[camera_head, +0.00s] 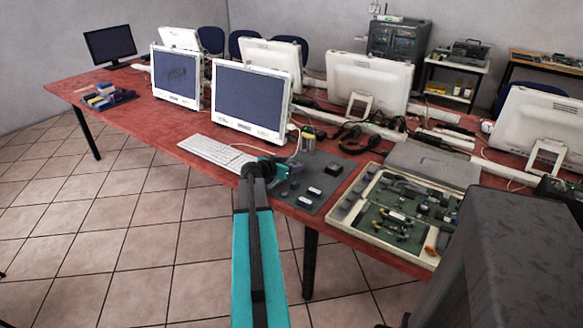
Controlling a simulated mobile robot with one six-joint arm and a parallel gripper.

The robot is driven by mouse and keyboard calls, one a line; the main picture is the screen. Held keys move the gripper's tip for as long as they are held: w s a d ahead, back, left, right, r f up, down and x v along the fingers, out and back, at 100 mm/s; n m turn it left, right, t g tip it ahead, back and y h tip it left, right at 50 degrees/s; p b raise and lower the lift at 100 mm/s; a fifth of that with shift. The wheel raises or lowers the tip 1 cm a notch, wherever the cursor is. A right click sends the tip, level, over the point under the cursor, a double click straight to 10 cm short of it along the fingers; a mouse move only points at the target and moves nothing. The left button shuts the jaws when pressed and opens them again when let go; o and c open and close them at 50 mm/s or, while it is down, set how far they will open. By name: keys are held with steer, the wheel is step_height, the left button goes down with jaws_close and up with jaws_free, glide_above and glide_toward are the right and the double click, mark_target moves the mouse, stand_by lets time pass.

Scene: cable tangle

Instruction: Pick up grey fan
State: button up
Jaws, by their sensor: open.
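I cannot pick out a grey fan for certain in this view. Several small dark and pale parts lie on a dark grey mat (330,170) on the red table, too small to tell apart. My teal and black arm reaches up from the bottom middle to the table's front edge. My gripper (285,166) is at its far end, over the left part of the mat, small and partly hidden by my wrist. It is open, and I see nothing held in it.
A white keyboard (216,152) lies left of my gripper. White monitors (252,100) stand behind it. Black headphones (357,138) lie behind the mat. An open case of parts (405,212) is to the right. The red table (140,115) has bare room at the left.

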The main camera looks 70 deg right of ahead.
steer(key=c, duration=0.9)
steer(key=shift+r, duration=0.15)
steer(key=shift+r, duration=0.85)
steer(key=shift+r+b, duration=0.4)
steer(key=shift+r, duration=0.45)
steer(key=s+a, duration=0.3)
steer(key=s+a+b, duration=0.1)
steer(key=s+a, duration=0.2)
steer(key=s+a+r+b, duration=0.1)
steer(key=s+a, duration=0.2)
steer(key=shift+s+a, duration=0.2)
steer(key=shift+s+r+p, duration=0.1)
steer(key=shift+r+p, duration=0.1)
steer(key=shift+p, duration=0.85)
